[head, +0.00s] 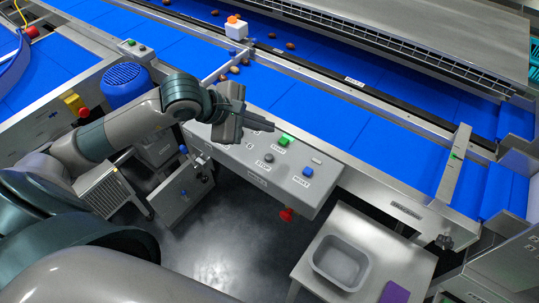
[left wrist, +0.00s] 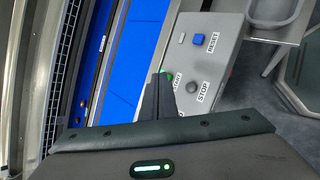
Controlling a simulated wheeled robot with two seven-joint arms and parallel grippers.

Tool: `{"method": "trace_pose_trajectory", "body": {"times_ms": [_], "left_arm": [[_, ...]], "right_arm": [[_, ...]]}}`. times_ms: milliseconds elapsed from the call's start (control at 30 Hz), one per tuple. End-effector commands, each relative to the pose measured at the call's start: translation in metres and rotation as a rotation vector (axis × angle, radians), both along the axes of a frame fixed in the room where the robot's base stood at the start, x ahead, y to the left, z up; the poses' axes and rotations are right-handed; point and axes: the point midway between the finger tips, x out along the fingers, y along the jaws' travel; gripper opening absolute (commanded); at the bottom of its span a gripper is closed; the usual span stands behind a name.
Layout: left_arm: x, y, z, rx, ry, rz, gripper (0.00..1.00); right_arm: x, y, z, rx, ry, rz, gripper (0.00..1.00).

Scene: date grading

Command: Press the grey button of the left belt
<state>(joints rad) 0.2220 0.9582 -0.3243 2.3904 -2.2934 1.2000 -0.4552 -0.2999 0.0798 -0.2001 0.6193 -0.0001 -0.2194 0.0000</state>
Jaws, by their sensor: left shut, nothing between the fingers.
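The grey button (head: 268,157) is a round knob labelled STOP on a sloped grey control panel (head: 317,167). In the left wrist view the grey button (left wrist: 192,87) shows clear of my fingers. My left gripper (head: 272,127) is shut and empty over the panel's upper edge. Its tips appear close to the green START button (head: 284,140), which the fingers partly hide in the left wrist view (left wrist: 168,76). I cannot tell whether they touch. The blue RESET button (head: 308,172) lies right of the grey one. The panel's front label is too small to read.
A blue belt (head: 375,140) with metal rails runs behind the panel, carrying a few brown dates. A red knob (head: 286,214) hangs under the panel. A grey tray (head: 341,262) and purple cloth (head: 394,293) are on a steel table at lower right.

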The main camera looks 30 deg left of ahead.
Motion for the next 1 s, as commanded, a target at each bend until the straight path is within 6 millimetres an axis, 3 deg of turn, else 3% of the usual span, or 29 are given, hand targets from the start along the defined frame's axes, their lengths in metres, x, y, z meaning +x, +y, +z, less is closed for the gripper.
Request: {"method": "trace_pose_trajectory", "body": {"times_ms": [367,767,1000], "left_arm": [[-0.001,0.000,-0.017,-0.002,0.003,-0.001,0.00],[-0.001,0.000,-0.064,-0.003,0.004,0.001,0.00],[0.000,0.000,-0.084,-0.003,0.001,0.000,0.00]], "right_arm": [[0.000,0.000,-0.006,0.000,0.000,0.000,0.31],[0.000,0.001,-0.021,0.000,0.000,-0.001,0.31],[0.000,0.001,-0.044,0.000,0.000,-0.001,0.31]]}}
